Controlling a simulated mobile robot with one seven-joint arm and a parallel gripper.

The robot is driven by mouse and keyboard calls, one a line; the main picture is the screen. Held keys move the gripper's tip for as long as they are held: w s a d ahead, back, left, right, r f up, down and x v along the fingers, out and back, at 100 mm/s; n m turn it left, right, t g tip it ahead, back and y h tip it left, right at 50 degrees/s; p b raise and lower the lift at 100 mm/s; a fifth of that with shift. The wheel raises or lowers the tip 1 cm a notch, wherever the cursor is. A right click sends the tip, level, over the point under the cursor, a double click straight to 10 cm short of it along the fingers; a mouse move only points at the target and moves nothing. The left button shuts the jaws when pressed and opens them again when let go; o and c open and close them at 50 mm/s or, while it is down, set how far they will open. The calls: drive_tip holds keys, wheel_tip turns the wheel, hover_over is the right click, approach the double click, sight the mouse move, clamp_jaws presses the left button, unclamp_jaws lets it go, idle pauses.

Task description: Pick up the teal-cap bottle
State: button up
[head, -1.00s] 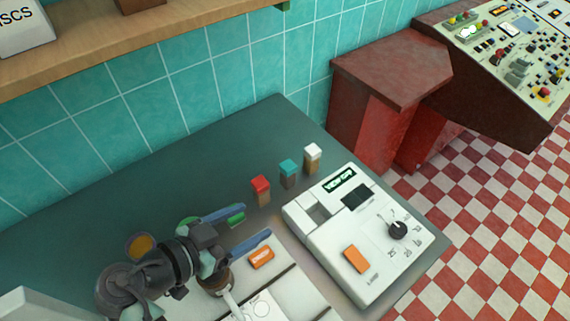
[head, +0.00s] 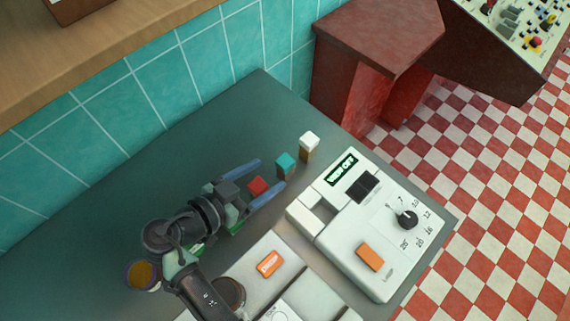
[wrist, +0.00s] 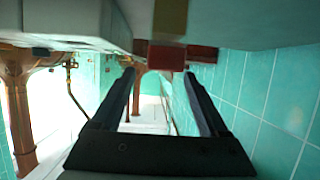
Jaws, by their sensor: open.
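The teal-cap bottle (head: 286,165) stands upright on the dark green counter (head: 200,130), between a red-cap bottle (head: 258,187) and a white-cap bottle (head: 309,145). My gripper (head: 270,173) is open and points toward the teal-cap bottle, which is just past the fingertips. The red-cap bottle appears between the two fingers in the head view. In the wrist view the red cap (wrist: 165,57) shows ahead between the fingers, with a yellowish body above it. I cannot make out the teal cap in the wrist view.
A white machine with a dial (head: 375,220) stands close to the right of the bottles. A flat white unit with an orange label (head: 269,263) lies in front. A jar (head: 142,275) is at the lower left. The counter behind the bottles is clear, up to the teal tiled wall (head: 150,85).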

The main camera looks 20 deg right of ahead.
sight(280, 166)
drive_tip(key=p+x, duration=0.1)
drive_tip(key=x, duration=0.4)
drive_tip(key=shift+r+p, duration=0.15)
drive_tip(key=shift+p, duration=0.25)
drive_tip(key=shift+w+d+f, duration=0.2)
drive_tip(key=shift+d+f, duration=0.05)
drive_tip(key=shift+d, duration=0.1)
clamp_jaws()
